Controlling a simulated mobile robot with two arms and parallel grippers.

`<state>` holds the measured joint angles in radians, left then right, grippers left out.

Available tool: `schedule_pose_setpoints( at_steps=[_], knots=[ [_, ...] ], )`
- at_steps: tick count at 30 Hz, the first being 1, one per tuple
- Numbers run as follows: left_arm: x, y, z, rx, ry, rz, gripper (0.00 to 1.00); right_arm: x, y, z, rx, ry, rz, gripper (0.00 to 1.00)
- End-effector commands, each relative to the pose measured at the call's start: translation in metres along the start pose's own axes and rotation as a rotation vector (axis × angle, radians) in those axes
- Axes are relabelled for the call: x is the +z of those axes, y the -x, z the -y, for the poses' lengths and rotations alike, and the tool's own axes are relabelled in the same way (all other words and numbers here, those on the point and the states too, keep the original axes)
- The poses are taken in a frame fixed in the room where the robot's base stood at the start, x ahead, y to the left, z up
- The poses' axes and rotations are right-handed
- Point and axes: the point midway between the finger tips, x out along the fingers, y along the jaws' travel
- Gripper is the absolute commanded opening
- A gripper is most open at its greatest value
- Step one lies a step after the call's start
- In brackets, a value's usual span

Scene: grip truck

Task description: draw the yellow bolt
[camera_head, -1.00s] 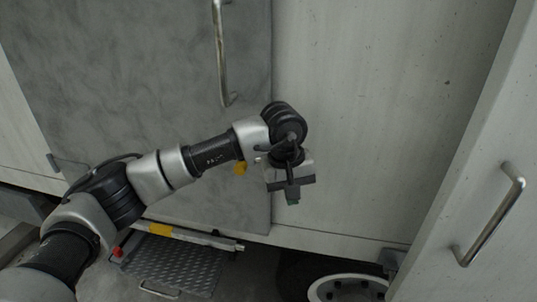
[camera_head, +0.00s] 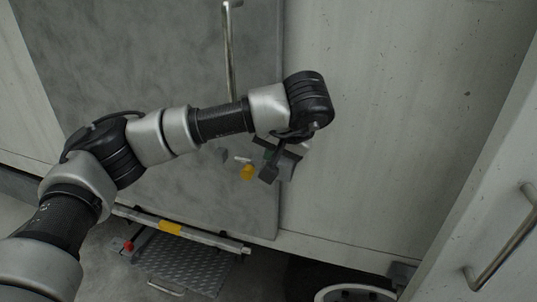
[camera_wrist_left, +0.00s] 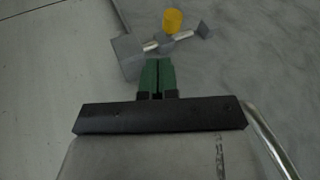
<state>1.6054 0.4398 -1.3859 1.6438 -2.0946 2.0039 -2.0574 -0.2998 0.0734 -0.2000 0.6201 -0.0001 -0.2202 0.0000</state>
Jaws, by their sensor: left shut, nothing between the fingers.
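The yellow bolt's knob (camera_head: 248,173) shows in the head view at the right edge of the grey door (camera_head: 170,90). In the left wrist view the yellow knob (camera_wrist_left: 172,21) stands on a silver rod with grey brackets at its ends, at the top of the picture. My left gripper (camera_head: 268,158) is just right of the bolt in the head view, partly hidden by its own wrist. In the wrist view its green fingertips (camera_wrist_left: 157,66) are together and empty, pointing at the bolt, with a small gap below the rod. My right gripper is not in view.
A long metal handle (camera_head: 229,50) runs down the grey door, above my left forearm. A second handle (camera_head: 505,252) is on the pale panel at right. Below are a folding metal step (camera_head: 185,265) with a yellow-marked rail and a wheel (camera_head: 352,293).

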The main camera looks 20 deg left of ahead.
Motion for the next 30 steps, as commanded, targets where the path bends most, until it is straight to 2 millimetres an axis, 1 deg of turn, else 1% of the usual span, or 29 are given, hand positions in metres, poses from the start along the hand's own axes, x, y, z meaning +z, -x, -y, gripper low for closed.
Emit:
schedule_pose_setpoints(
  at_steps=[9, 15, 20, 30],
  knots=[
    [0.0, -0.055, 0.002, -0.001, 0.001, 0.006, 0.0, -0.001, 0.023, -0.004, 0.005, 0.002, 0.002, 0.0],
    [0.0, -0.079, 0.001, 0.0, 0.002, 0.003, 0.0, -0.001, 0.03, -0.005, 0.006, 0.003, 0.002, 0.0],
    [0.0, -0.086, 0.0, 0.0, 0.001, 0.002, 0.0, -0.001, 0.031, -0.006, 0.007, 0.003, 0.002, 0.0],
    [-0.002, -0.088, 0.0, 0.0, 0.001, 0.001, 0.0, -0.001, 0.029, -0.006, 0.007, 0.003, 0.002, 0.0]
  ],
)
